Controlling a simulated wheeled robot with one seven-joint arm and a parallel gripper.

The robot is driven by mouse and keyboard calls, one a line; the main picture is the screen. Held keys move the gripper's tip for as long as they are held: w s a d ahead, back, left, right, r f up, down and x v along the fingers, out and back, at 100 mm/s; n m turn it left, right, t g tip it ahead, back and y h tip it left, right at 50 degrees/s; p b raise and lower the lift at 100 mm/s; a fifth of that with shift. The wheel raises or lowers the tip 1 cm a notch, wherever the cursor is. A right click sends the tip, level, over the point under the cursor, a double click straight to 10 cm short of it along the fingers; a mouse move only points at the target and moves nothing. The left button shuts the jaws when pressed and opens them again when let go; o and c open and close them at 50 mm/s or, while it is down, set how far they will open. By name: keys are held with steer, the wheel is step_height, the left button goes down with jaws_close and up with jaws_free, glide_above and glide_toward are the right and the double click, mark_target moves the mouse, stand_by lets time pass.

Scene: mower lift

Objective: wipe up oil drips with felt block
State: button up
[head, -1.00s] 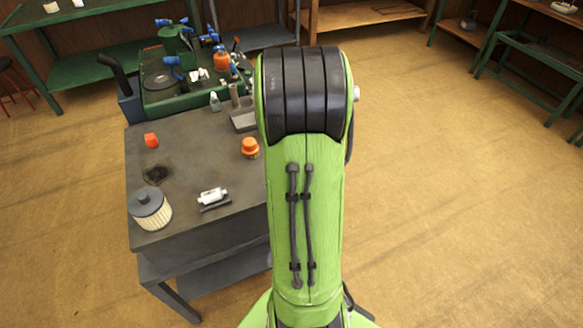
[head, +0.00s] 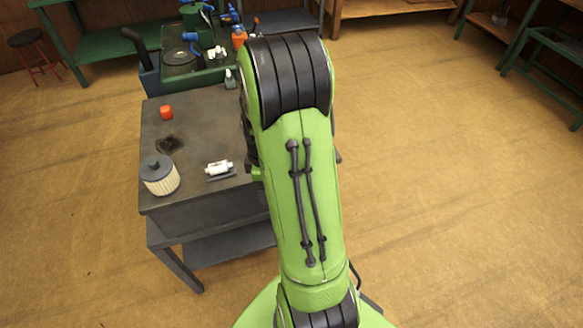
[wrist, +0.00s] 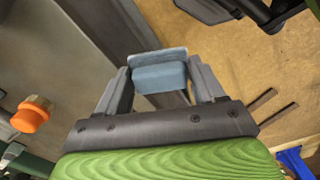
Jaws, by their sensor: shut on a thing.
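My gripper (wrist: 160,78) is shut on the blue-grey felt block (wrist: 160,76), which sits between the two fingers in the wrist view. In the head view my green arm hides the gripper and block. A dark, oily-looking patch (head: 170,145) lies on the left part of the grey bench top (head: 200,125). I cannot make out separate drips elsewhere. In the wrist view the block appears near the bench edge, with the tan floor beyond; its height above the bench is unclear.
An orange cap (wrist: 31,114) shows in the wrist view. A green machine (head: 200,65) is at the bench's back. Open floor lies right.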

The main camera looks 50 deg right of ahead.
steer(key=w+a+f+m, duration=0.3)
steer(key=w+a+f, duration=0.2)
steer(key=a, duration=0.3)
steer(key=w+a+f+m, duration=0.4)
steer(key=w+a+f, duration=0.1)
steer(key=a, duration=0.4)
steer(key=shift+w+f+m, duration=0.2)
steer(key=shift+f+m, duration=0.1)
steer(key=shift+f, duration=0.4)
